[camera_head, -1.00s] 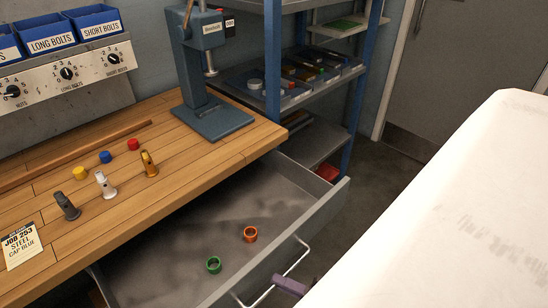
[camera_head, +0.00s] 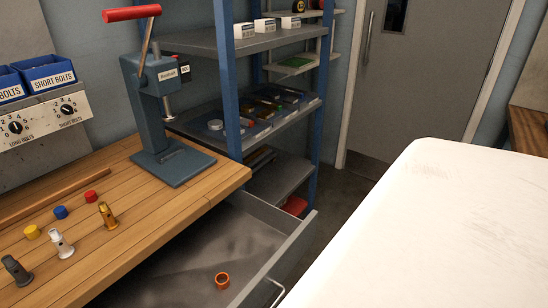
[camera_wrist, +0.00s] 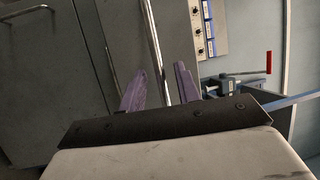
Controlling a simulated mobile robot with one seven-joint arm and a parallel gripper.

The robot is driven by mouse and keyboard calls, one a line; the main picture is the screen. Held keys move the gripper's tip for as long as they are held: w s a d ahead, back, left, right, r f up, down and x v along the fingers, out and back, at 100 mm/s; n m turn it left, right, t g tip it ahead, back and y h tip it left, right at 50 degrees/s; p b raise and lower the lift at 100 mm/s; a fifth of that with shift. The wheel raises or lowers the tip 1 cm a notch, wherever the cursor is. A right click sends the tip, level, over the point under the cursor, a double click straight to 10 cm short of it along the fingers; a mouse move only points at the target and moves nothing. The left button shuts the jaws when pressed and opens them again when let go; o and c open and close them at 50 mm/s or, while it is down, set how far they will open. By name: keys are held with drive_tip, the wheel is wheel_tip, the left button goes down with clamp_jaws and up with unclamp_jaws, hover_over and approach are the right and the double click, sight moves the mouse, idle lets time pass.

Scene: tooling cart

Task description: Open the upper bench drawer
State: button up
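The upper bench drawer (camera_head: 290,247) stands pulled out below the wooden bench top, in the lower middle of the head view. An orange ring (camera_head: 222,280) lies on its floor. Part of its silver handle (camera_head: 277,292) shows at the bottom edge. In the wrist view my gripper (camera_wrist: 160,85) has its two purple fingers apart, with a silver bar handle (camera_wrist: 153,45) running between them. I see a gap beside the bar; whether a finger touches it I cannot tell. My gripper is outside the head view.
The bench top (camera_head: 190,205) carries a blue press (camera_head: 160,120), coloured caps and several small metal fittings. A blue-framed shelf (camera_head: 228,80) stands behind the drawer's far end. My large white body part fills the lower right. Dark floor (camera_head: 350,190) shows between.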

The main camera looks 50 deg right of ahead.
drive_tip(key=b+v, duration=0.2)
drive_tip(key=v, duration=0.4)
drive_tip(key=shift+s+d, duration=0.15)
drive_tip(key=shift+s, duration=0.2)
idle(0.9)
